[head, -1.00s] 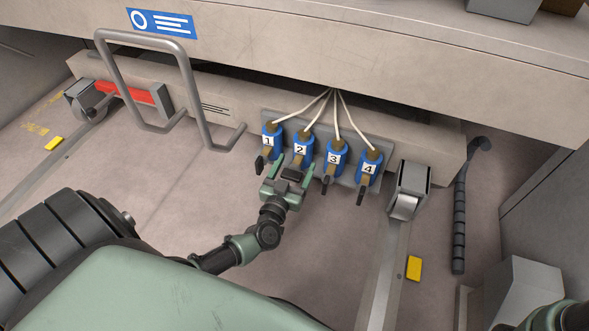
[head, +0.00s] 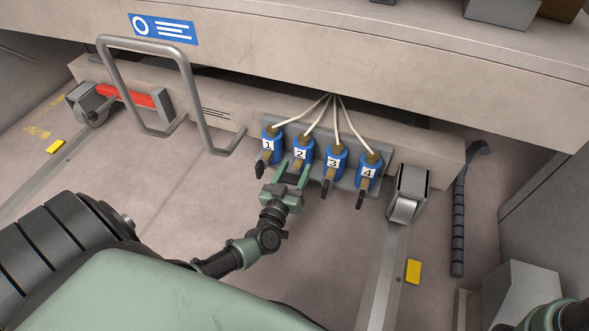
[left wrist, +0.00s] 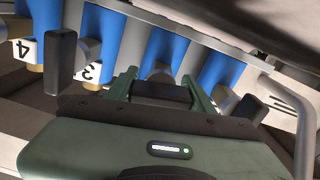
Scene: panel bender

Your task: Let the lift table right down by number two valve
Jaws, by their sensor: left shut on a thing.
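The number two valve (head: 302,150) is a blue body with a brass stem, second from the left in a row of valves numbered 1 to 4. My left gripper (head: 293,172) is shut on its black handle, which shows between the fingers in the left wrist view (left wrist: 162,94). The fingers hide most of the handle in the head view. The lift table (head: 400,85) appears to be the large beige slab above the valves, with a dark gap beneath it. My right gripper is not in view.
Close beside my left gripper are the number one valve (head: 270,143) and number three valve (head: 334,162), with their black handles hanging down. The number four valve (head: 368,174) is further right. A grey bent rail (head: 190,85) stands at left. Yellow blocks (head: 413,271) lie on the floor.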

